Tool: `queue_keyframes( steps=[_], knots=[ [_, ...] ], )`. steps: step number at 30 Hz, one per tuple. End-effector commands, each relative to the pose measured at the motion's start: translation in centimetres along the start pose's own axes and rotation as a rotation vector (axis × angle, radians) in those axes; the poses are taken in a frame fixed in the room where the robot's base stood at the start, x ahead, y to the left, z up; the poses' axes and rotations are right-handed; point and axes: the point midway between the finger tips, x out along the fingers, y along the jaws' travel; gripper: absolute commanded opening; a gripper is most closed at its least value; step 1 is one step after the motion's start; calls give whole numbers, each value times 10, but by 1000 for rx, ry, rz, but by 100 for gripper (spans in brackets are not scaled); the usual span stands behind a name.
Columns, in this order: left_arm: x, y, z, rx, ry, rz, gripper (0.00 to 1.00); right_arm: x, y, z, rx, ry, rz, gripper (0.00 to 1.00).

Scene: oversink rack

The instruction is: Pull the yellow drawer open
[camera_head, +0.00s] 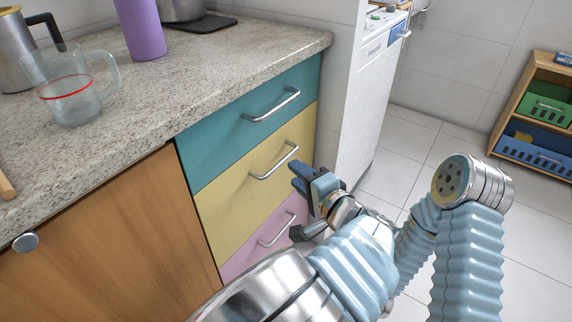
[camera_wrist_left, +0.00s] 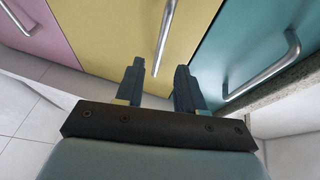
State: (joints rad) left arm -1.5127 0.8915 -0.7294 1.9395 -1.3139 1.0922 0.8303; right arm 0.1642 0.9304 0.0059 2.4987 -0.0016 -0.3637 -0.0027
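The yellow drawer (camera_head: 228,200) is the middle one of three stacked drawers under the counter. Its front looks flush with the cabinet, and its silver bar handle (camera_head: 274,161) runs across it. My left gripper (camera_head: 300,178) is close to the right end of this handle, and its fingers are apart. In the left wrist view, the yellow drawer (camera_wrist_left: 112,38) fills the middle. The end of its handle (camera_wrist_left: 165,38) points down toward the gap between the left gripper's fingers (camera_wrist_left: 158,82). No contact shows. I see no right gripper in either view.
A teal drawer (camera_head: 230,126) is above and a pink drawer (camera_head: 242,262) below, each with a bar handle. A wooden cabinet door (camera_head: 110,250) is at left. The granite counter (camera_head: 200,75) holds a glass mug (camera_head: 75,100) and a purple bottle (camera_head: 141,28).

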Motion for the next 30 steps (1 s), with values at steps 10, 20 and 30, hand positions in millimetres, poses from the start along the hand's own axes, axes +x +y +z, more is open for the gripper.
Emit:
queue_keyframes(
  steps=[10,20,30],
  knots=[
    [52,0,0,0,-1,1,38,-1,-1,0,-1,-1,-1,97],
    [56,1,0,1,0,2,38,-1,-1,0,-1,-1,-1,97],
    [56,1,0,1,0,2,0,-1,-1,0,-1,-1,-1,97]
  ],
)
